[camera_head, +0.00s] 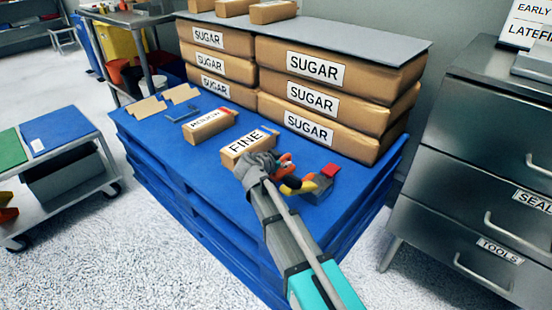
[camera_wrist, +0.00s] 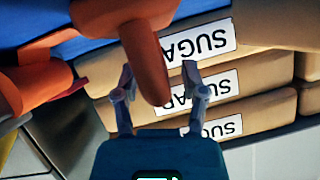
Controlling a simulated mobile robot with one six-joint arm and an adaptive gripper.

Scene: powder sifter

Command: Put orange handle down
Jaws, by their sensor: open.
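The orange handle (camera_wrist: 148,62) hangs down from the top of the wrist view into the space between my gripper's fingers (camera_wrist: 158,72). The fingers stand apart, with a visible gap on each side of it, so my gripper is open. In the head view my gripper (camera_head: 262,163) is low over the blue pallet (camera_head: 225,185), beside the pack marked FINE (camera_head: 245,145). Orange and yellow parts (camera_head: 291,184) show just right of my gripper; my arm and gripper partly cover them. I cannot tell which of these is the handle, or what it rests on.
Stacked SUGAR sacks (camera_head: 312,98) stand behind my gripper. A small red-topped block (camera_head: 330,171) lies to the right. Another labelled pack (camera_head: 209,126) and small brown pieces lie to the left. A metal drawer cabinet (camera_head: 480,170) stands at right. The pallet's front left is clear.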

